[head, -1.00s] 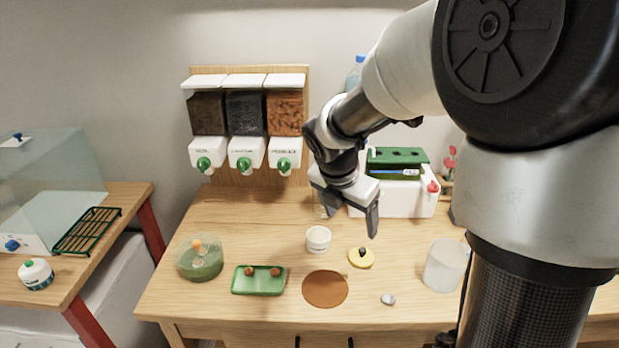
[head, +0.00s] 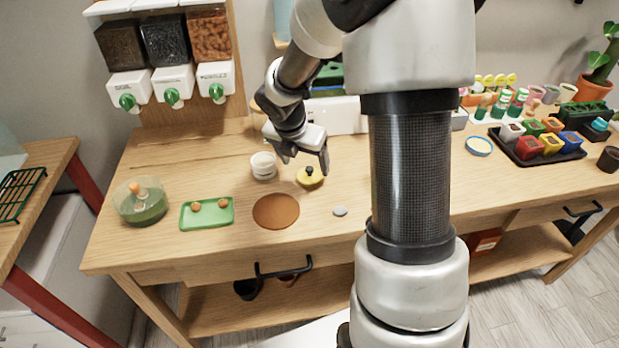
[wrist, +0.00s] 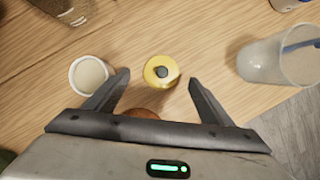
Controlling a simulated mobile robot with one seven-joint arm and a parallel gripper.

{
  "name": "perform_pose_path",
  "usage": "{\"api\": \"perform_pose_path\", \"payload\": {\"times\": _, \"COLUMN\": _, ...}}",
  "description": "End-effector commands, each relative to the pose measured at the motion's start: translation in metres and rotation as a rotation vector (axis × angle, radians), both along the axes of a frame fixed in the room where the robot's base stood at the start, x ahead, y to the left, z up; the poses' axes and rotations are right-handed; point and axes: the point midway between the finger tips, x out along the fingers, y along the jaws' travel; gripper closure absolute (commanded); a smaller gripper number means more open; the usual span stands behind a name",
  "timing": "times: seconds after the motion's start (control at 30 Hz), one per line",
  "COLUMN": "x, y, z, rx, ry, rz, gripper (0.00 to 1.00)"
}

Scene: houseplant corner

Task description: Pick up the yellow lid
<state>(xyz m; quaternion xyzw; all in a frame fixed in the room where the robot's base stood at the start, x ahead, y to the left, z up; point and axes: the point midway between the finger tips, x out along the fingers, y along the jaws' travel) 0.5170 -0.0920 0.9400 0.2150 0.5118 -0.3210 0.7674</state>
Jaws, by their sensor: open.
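The yellow lid (head: 310,177) lies flat on the wooden table, a round disc with a dark knob on top. It also shows in the wrist view (wrist: 161,71), just beyond my fingertips and roughly between them. My gripper (head: 304,165) is open and empty above the table, close to the lid; its fingers spread to either side in the wrist view (wrist: 158,78). In the head view one finger is near the lid's far edge. The gap between the fingers and the lid in height is hard to tell.
A white jar (head: 263,166) stands left of the lid, near my left finger in the wrist view. A translucent cup (wrist: 280,62) stands to the right there. A brown round mat (head: 276,211), a grey disc (head: 340,211) and a green tray (head: 207,212) lie nearer the front edge.

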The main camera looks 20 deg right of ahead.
Motion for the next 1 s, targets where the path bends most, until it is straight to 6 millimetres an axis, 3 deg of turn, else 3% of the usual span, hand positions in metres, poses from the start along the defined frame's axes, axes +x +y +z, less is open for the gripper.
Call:
{"api": "perform_pose_path", "payload": {"times": 0.23, "x": 0.006, "y": -0.011, "z": -0.039, "rx": 0.000, "ry": 0.003, "rz": 0.000, "gripper": 0.25}}
{"api": "perform_pose_path", "payload": {"times": 0.5, "x": 0.008, "y": -0.013, "z": -0.042, "rx": 0.000, "ry": 0.001, "rz": 0.000, "gripper": 0.25}}
{"api": "perform_pose_path", "payload": {"times": 0.53, "x": 0.008, "y": -0.013, "z": -0.042, "rx": 0.000, "ry": 0.001, "rz": 0.000, "gripper": 0.26}}
{"api": "perform_pose_path", "payload": {"times": 0.8, "x": 0.008, "y": -0.013, "z": -0.042, "rx": 0.000, "ry": 0.001, "rz": 0.000, "gripper": 0.68}}
{"api": "perform_pose_path", "payload": {"times": 1.0, "x": 0.008, "y": -0.013, "z": -0.041, "rx": 0.000, "ry": 0.001, "rz": 0.000, "gripper": 0.68}}
